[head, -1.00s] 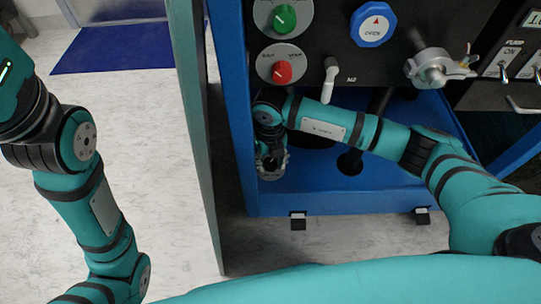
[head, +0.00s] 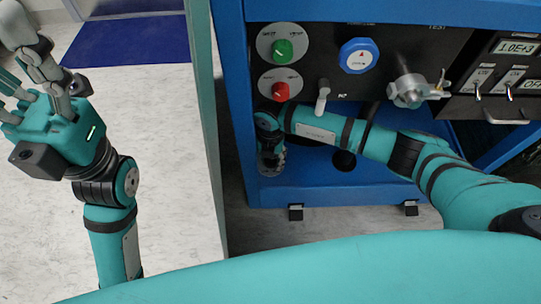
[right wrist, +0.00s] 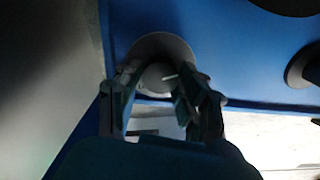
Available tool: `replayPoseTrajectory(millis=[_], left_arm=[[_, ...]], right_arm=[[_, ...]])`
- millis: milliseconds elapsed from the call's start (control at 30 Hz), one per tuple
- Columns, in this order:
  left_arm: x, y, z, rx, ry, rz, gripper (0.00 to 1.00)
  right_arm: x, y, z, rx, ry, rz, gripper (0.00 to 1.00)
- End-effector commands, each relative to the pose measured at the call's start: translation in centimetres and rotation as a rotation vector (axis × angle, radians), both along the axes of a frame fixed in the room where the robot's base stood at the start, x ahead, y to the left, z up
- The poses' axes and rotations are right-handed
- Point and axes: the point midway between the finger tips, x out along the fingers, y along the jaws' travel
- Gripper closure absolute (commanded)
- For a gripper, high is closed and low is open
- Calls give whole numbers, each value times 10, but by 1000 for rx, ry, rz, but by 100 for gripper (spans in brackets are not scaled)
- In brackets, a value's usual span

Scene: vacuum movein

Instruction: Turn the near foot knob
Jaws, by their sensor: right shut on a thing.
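The near foot knob (right wrist: 153,76) is a small round knob on a grey disc at the front left corner of the blue cabinet base. My right gripper (right wrist: 161,80) is shut on it, with fingers on both sides, in the right wrist view. In the head view, my right gripper (head: 270,160) points down at that corner, and its hand and arm hide the knob. My left gripper (head: 22,62) is open and empty, with fingers spread, at the far left above the floor, away from the cabinet.
The blue cabinet base (head: 320,190) stands on small feet. Its panel carries a green knob (head: 283,50), a red knob (head: 281,91), a blue knob (head: 359,57) and a clamped metal fitting (head: 408,91). A grey-green upright panel (head: 203,110) stands close to its left. Floor farther left is open.

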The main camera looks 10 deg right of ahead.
Motion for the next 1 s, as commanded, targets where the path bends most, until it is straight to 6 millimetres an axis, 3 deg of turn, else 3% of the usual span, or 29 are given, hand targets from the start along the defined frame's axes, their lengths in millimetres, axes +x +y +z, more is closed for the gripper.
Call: replayPoseTrajectory(millis=[333, 367, 433, 767, 1000], left_arm=[[0, 0, -1, 1, 2, 0, 39], [0, 0, -1, 1, 2, 0, 39], [0, 0, -1, 1, 2, -1, 39], [0, 0, 0, -2, -2, 0, 39], [0, 0, 0, -1, -1, 0, 39]], right_arm=[[1, 0, 0, 0, -2, -4, 94], [1, 0, 0, 0, -2, -3, 61], [1, 0, 0, 0, -2, -3, 53], [1, 0, 3, 1, -1, -3, 53], [2, 0, 35, 1, -5, -2, 53]])
